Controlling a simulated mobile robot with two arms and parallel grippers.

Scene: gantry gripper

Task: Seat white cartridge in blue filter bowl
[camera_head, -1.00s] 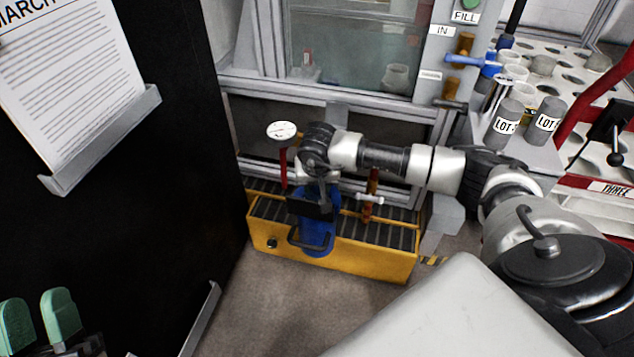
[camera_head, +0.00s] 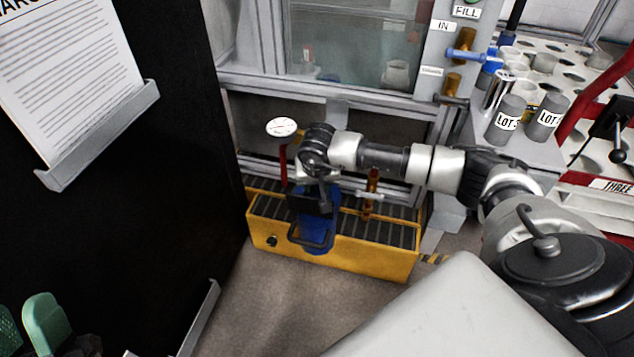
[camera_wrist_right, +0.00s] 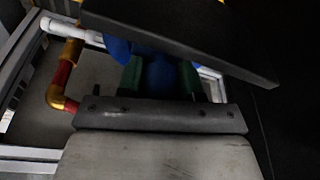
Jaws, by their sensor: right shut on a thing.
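The blue filter bowl (camera_head: 318,236) is low at the yellow tray, partly covered by my right gripper and a dark bar-like handle. My right gripper (camera_head: 318,205) is over its upper part. In the right wrist view the green finger pads (camera_wrist_right: 160,78) close on a blue part (camera_wrist_right: 160,75), which I take for the bowl; a dark plate hides much of it. I cannot make out the white cartridge. My left gripper (camera_head: 25,325) shows two green fingertips, apart, at the lower left edge, with nothing visible between them.
A yellow tray (camera_head: 375,261) with a dark grate lies under the bowl. A gauge (camera_head: 281,127) and red pipe stand behind it. A black panel (camera_head: 190,190) stands left. Grey LOT canisters (camera_head: 505,120) stand right. Floor in front is clear.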

